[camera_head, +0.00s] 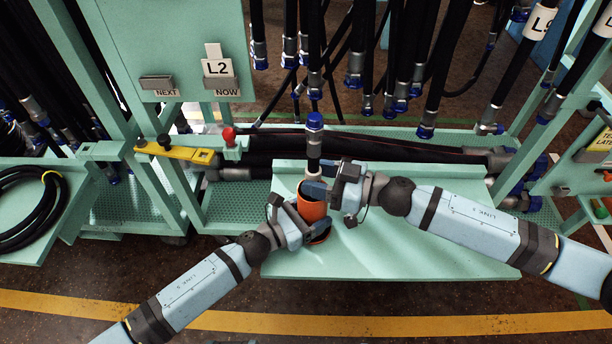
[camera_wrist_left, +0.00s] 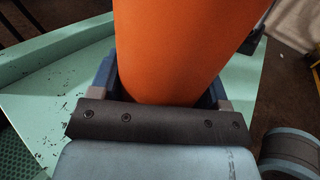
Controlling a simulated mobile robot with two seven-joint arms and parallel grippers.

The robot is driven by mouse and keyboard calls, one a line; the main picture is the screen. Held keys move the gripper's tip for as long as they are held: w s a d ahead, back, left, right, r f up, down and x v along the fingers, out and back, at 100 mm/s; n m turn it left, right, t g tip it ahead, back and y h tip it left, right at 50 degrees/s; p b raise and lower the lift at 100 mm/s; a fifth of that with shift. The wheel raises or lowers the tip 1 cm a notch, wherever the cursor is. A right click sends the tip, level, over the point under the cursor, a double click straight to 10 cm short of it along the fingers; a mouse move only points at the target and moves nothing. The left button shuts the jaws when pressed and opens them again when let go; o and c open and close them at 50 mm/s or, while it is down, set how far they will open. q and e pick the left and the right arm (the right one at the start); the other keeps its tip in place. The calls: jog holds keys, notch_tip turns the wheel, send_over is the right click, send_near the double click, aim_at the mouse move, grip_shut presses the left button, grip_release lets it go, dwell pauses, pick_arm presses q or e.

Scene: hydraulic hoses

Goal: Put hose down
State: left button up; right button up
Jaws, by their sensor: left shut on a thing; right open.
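An orange, cup-like cylinder (camera_head: 313,209) stands above the pale green table (camera_head: 400,262), tilted slightly. My left gripper (camera_head: 300,217) is shut on it; the left wrist view shows the orange wall (camera_wrist_left: 185,45) between the jaws (camera_wrist_left: 162,88). A short black hose with a blue cap (camera_head: 315,121) and metal fitting stands upright just above the cylinder. My right gripper (camera_head: 320,180) is open, its blue fingers beside the hose's lower end. They hide that end, so I cannot tell whether it is inside the cylinder or touching the fingers.
Several black hoses with blue-capped ends (camera_head: 355,75) hang behind. More hoses (camera_head: 400,150) lie on the shelf behind the table. A coiled hose (camera_head: 30,205) lies at the left. The table's right part is clear.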

jog(key=v, duration=0.9)
jog(key=s+a+r+m+t, duration=0.4)
jog(key=s+a+r+t, duration=0.1)
jog(key=s+t, duration=0.25)
jog(key=s+d+m+t+h, duration=0.5)
jog(key=d+m+h, duration=0.3)
jog(key=shift+r+h, duration=0.35)
jog(key=shift+h, duration=0.05)
jog(key=shift+s+d, duration=0.1)
jog(key=shift+s, duration=0.05)
